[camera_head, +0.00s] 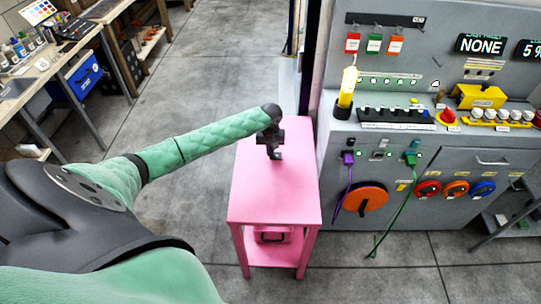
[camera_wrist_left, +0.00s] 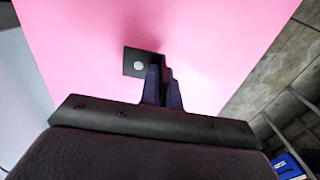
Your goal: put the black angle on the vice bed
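The black angle (camera_wrist_left: 132,61) shows in the left wrist view over the pink table top, a dark plate with a pale round spot. In the head view it is a small dark piece (camera_head: 277,155) just under my left gripper (camera_head: 271,146). In the left wrist view the fingers of my left gripper (camera_wrist_left: 163,88) are close together, with the angle's upright part between them. They look shut on it. Whether the angle touches the table is hard to tell. My right gripper is not in view. I cannot pick out a vice bed for certain.
The pink table (camera_head: 270,200) is otherwise bare on top, with a pink box (camera_head: 272,235) on its lower shelf. A cluttered workbench (camera_head: 45,75) is at the far left.

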